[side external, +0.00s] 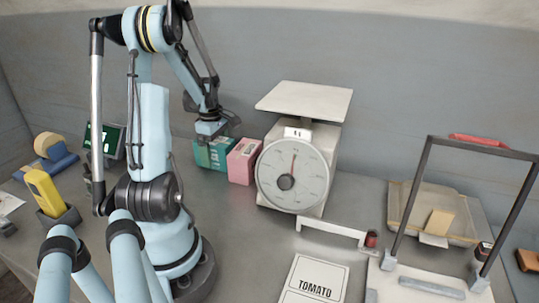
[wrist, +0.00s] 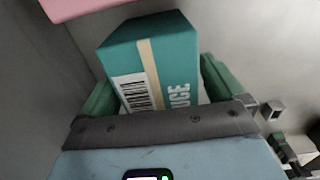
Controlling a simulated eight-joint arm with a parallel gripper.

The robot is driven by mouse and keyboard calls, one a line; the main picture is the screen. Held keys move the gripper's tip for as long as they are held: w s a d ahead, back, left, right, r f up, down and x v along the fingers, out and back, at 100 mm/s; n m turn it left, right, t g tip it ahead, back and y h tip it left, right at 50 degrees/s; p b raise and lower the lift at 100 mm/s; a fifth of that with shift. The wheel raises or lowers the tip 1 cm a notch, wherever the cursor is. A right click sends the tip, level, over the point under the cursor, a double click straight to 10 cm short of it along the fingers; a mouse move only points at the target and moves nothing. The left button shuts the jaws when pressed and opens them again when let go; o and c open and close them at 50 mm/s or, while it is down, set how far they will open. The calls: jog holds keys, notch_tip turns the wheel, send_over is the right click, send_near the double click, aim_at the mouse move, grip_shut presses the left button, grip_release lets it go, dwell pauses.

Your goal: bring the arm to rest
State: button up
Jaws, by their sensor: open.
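My gripper (side external: 216,136) is low at the back of the table, over a teal box (side external: 209,156) that stands by the back wall. In the wrist view my gripper (wrist: 158,86) has a green finger on each side of the teal box (wrist: 160,50), which has a barcode, a tan strip and white letters ending in "UCE". The jaws are open; a narrow gap shows by the right finger, and I cannot tell whether the left finger touches the box. My gripper partly hides the box in the side view.
A pink box (side external: 243,162) stands just right of the teal box. A dial scale (side external: 297,168) stands beside it. Farther right are a dark frame (side external: 515,215) and a tray (side external: 402,207) with a yellow block. A yellow handheld device (side external: 45,192) stands at left. A TOMATO card (side external: 318,279) lies in front.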

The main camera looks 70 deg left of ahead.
notch_tip(320, 180, up, 9)
jog(key=shift+r, duration=0.2)
jog(key=w+d+r+m, duration=0.4)
jog(key=w+r+m, duration=0.1)
jog(key=r, duration=0.4)
jog(key=w+d+r+m, duration=0.4)
jog(key=w+r+m, duration=0.1)
jog(key=r, duration=0.5)
jog(key=w+d+r+m, duration=0.3)
jog(key=w+d, duration=0.1)
jog(key=d, duration=0.5)
jog(key=shift+w+d+r+m, duration=0.25)
jog(key=shift+w+r+m, duration=0.05)
jog(key=shift+r+m, duration=0.1)
jog(key=shift+o, duration=0.4)
jog(key=s+a+n, duration=0.8)
jog(key=a+n, duration=0.2)
jog(key=n, duration=0.4)
notch_tip(320, 180, down, 9)
jog(key=shift+w+d+f, duration=0.2)
